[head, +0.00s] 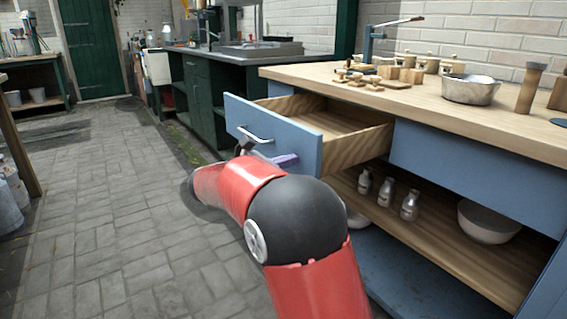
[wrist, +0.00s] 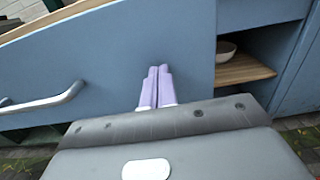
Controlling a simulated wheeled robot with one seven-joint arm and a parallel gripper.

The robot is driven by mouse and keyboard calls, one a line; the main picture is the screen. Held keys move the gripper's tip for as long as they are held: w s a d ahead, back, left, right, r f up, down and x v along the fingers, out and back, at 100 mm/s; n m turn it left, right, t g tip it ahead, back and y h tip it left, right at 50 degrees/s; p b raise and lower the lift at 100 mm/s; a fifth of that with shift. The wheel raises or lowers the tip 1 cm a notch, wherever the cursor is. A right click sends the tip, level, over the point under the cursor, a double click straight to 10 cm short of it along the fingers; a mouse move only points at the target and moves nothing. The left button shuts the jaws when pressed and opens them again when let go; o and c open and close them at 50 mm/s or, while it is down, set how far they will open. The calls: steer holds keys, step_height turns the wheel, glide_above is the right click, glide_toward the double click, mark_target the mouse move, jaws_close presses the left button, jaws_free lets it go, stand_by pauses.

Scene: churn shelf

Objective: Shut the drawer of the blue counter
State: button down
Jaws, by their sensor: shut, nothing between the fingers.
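The blue counter (head: 480,180) stands on the right with a wooden top. Its drawer (head: 300,125) is pulled well out, with a blue front, a bare wooden inside and a metal bar handle (head: 254,134). In the wrist view the drawer front (wrist: 120,60) fills much of the picture, with the handle (wrist: 45,103) at the left. My gripper (wrist: 157,70) is shut and empty, its two lilac fingers together, pointing at the drawer front to the right of the handle. Whether the tips touch the front I cannot tell. In the head view my arm partly hides the gripper.
A metal pan (head: 470,90) and wooden pieces stand on the countertop. Small bottles (head: 386,190) and a white bowl (head: 487,222) sit on the shelf below. A dark green cabinet (head: 205,100) stands behind. The paved floor (head: 110,220) at the left is clear.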

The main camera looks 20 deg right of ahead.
steer(key=p, duration=0.8)
glide_toward(368, 136)
steer(key=w+d, duration=0.2)
steer(key=d, duration=0.2)
steer(key=w+d+f, duration=0.1)
steer(key=w+d, duration=0.2)
steer(key=w+d+f, duration=0.1)
steer(key=w+d, duration=0.1)
steer(key=d, duration=0.2)
steer(key=shift+w+d+f, duration=0.15)
steer(key=shift+w+d, duration=0.1)
steer(key=shift+d, duration=0.1)
steer(key=shift+w+d, duration=0.1)
steer(key=shift+d, duration=0.25)
steer(key=shift+d+r, duration=0.1)
steer(key=shift+r, duration=0.2)
